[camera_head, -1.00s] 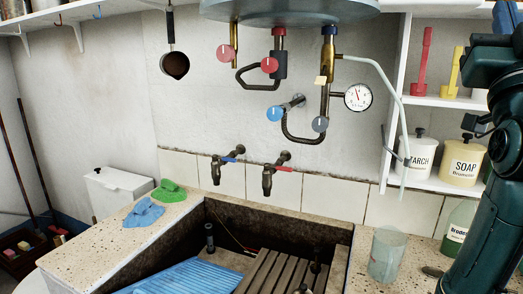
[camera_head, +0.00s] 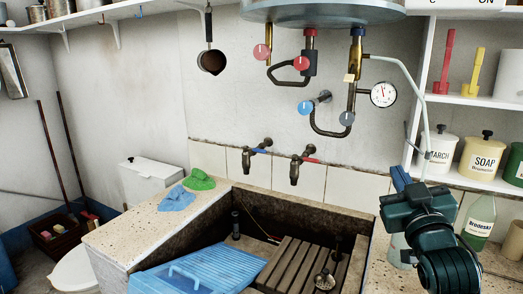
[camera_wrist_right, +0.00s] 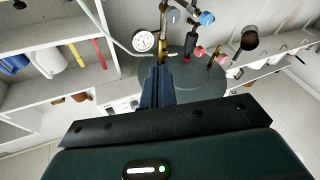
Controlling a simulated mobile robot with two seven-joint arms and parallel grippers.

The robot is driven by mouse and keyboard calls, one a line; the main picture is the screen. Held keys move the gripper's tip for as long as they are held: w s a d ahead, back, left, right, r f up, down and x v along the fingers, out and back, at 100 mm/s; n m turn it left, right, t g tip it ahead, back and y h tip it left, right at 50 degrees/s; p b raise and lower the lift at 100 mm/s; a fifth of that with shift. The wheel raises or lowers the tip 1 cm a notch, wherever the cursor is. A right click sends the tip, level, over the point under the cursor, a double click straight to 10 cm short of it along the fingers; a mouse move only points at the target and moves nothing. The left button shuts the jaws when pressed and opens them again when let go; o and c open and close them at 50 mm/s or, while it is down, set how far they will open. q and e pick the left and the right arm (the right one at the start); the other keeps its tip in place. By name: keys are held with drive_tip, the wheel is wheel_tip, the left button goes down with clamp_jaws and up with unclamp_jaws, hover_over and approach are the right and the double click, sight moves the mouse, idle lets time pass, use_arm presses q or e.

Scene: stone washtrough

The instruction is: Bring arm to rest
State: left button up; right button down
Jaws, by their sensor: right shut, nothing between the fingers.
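My right arm comes into the head view at the lower right, over the stone trough's right-hand counter. Its gripper (camera_head: 399,176) points up and away, with narrow blue fingers together and nothing between them. In the right wrist view the gripper (camera_wrist_right: 157,75) also shows shut, its fingers in front of the round boiler (camera_wrist_right: 195,75) and pipes. My left gripper is not in view.
The stone trough (camera_head: 140,232) holds a blue washboard (camera_head: 200,270) and a wooden slatted rack (camera_head: 300,262). A clear cup (camera_head: 399,250) is partly hidden behind my right arm. A green bottle (camera_head: 479,218) stands right of it. Shelves with jars (camera_head: 484,155) are behind.

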drive_tip(key=s+a+f+n+g+y, duration=0.1)
drive_tip(key=s+a+f+g+y, duration=0.2)
drive_tip(key=f, duration=1)
drive_tip(key=s+a+f+g, duration=0.3)
drive_tip(key=s+a+f, duration=0.1)
drive_tip(key=f, duration=0.8)
drive_tip(key=s+a+f+g+y, duration=0.1)
drive_tip(key=s+a+f+g, duration=0.1)
drive_tip(key=s+f, duration=0.6)
drive_tip(key=s+a+f+g+y, duration=0.1)
drive_tip(key=s+a+f, duration=0.3)
drive_tip(key=s+f, duration=0.4)
drive_tip(key=shift+s+g+p, duration=0.15)
drive_tip(key=shift+g+p, duration=0.25)
drive_tip(key=shift+g, duration=0.3)
